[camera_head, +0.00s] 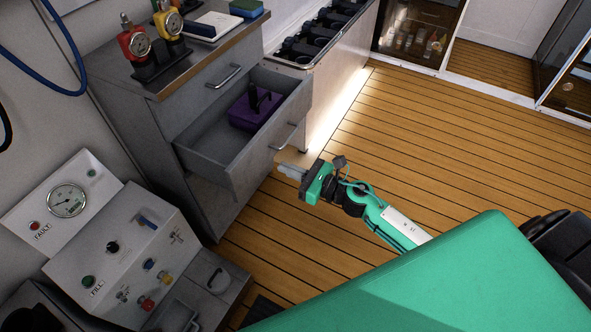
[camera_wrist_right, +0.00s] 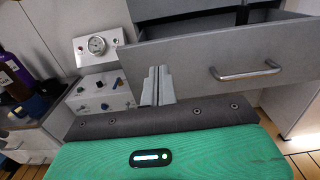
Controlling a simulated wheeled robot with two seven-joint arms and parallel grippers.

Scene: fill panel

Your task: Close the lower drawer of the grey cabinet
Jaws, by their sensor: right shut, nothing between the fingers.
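The grey cabinet (camera_head: 196,203) stands at the left in the head view. Its lower drawer (camera_head: 262,160) is pulled out, with a bar handle (camera_head: 286,138) on its front and a purple case (camera_head: 250,110) inside. The upper drawer (camera_head: 195,99) is shut. My right gripper (camera_head: 288,171) is shut and empty, just outside the drawer front, below its handle in the picture. In the right wrist view, my right gripper's fingers (camera_wrist_right: 156,80) overlap the left part of the drawer front (camera_wrist_right: 195,58), left of the handle (camera_wrist_right: 245,72). I cannot tell if they touch. My left gripper is not in view.
A control panel (camera_head: 118,245) with a gauge and knobs stands at the lower left. Red and yellow gauge devices (camera_head: 134,42) stand on the cabinet top. A counter (camera_head: 335,75) adjoins the cabinet behind. The wooden floor (camera_head: 420,130) to the right is clear.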

